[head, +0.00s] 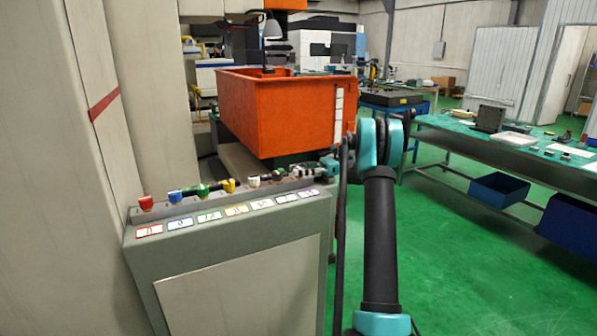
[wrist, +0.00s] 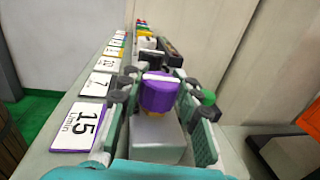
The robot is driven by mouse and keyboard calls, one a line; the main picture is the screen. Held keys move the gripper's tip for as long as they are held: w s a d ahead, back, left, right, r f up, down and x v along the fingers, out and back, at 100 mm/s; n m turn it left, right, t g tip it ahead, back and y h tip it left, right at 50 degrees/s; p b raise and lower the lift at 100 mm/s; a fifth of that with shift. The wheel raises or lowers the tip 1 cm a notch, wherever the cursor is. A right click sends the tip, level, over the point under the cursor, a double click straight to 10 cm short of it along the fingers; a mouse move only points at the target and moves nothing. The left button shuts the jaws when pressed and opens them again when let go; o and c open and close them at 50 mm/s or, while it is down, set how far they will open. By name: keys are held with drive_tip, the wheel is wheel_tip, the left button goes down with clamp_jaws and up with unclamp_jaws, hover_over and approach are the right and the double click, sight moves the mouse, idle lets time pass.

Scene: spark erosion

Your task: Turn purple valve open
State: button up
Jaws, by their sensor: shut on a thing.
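The purple valve (wrist: 160,93) has a purple cap on a grey block and stands between my fingers in the wrist view. My gripper (wrist: 156,80) is shut on it, one dark jointed finger with a green pad on each side. In the head view my gripper (head: 300,171) reaches over the right end of the valve row, and the purple valve is hidden there. A white label reading 15 l/min with a purple edge (wrist: 84,127) lies left of the valve.
The grey cabinet (head: 240,250) carries a row of valves, including a red (head: 146,202), blue (head: 175,196) and yellow one (head: 228,185). An orange tank (head: 270,115) stands close behind. A workbench (head: 460,142) stands right; green floor between is clear.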

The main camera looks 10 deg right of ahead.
sight(298, 168)
idle(0.5)
drive_tip(key=o, duration=1.2)
wheel_tip(298, 168, up, 10)
